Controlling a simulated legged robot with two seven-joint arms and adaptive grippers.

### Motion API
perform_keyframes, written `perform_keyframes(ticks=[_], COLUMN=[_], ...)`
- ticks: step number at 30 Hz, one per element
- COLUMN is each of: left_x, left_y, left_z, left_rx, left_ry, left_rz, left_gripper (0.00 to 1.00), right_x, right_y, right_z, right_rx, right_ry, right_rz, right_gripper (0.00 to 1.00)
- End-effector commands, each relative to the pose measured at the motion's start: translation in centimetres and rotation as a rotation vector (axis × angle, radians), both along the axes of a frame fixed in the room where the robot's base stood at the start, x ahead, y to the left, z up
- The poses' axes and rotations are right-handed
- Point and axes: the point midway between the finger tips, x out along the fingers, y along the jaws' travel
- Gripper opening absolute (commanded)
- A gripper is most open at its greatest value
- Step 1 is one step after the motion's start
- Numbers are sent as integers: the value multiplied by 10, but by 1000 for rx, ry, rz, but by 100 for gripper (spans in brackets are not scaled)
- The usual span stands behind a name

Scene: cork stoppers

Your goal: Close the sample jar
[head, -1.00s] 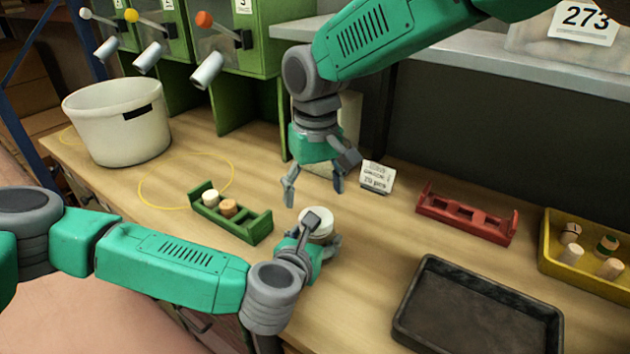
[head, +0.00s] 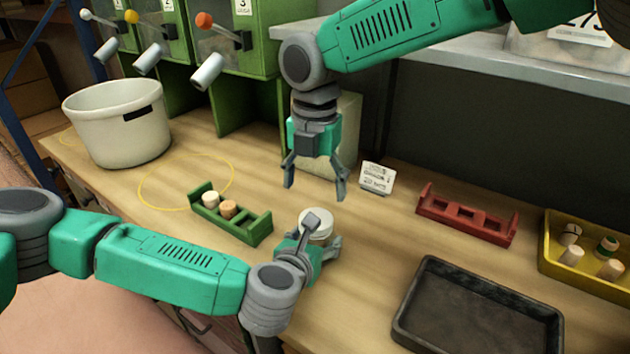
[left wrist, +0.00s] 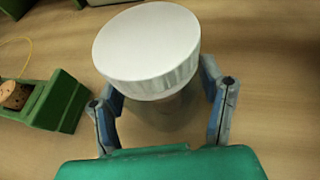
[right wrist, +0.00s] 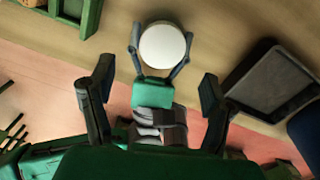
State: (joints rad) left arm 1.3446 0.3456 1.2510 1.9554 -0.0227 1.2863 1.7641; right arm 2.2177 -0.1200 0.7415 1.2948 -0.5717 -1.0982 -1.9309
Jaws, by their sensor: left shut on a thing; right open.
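The sample jar stands on the bench with a white ribbed lid (head: 316,223) on its top; the lid fills the upper middle of the left wrist view (left wrist: 148,45). The clear jar body (left wrist: 168,110) shows below it, partly hidden. My left gripper (head: 318,250) is shut around the jar body, one finger on each side. In the right wrist view the lid is a white disc (right wrist: 162,45) between the left fingers. My right gripper (head: 315,190) is open and empty, above and behind the jar. I cannot tell how tightly the lid sits.
A green rack (head: 252,235) with two corks stands left of the jar. A black tray (head: 400,318) lies to the right, a red rack (head: 463,225) behind it. A small sign (head: 377,178) stands behind the jar. A yellow bin (head: 552,262) and white bucket (head: 120,140) stand farther out.

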Motion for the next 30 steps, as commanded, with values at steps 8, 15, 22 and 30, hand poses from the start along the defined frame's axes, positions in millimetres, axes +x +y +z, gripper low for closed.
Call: perform_keyframes(ticks=[8, 15, 22, 30], left_x=[-1, -1, -1, -1], left_y=[0, 0, 0, 0], left_z=[-1, -1, -1, -1], left_rx=[0, 0, 0, 0], left_ry=[3, 3, 3, 3], left_rz=[-1, -1, -1, -1], left_gripper=[0, 0, 0, 0], right_x=[0, 0, 0, -1], right_y=[-1, -1, -1, -1], right_z=[3, 3, 3, -18], right_rx=[-4, -7, -7, -8], right_ry=[-2, -2, -2, 2], right_rz=[443, 549, 549, 549], right_gripper=[71, 71, 71, 71])
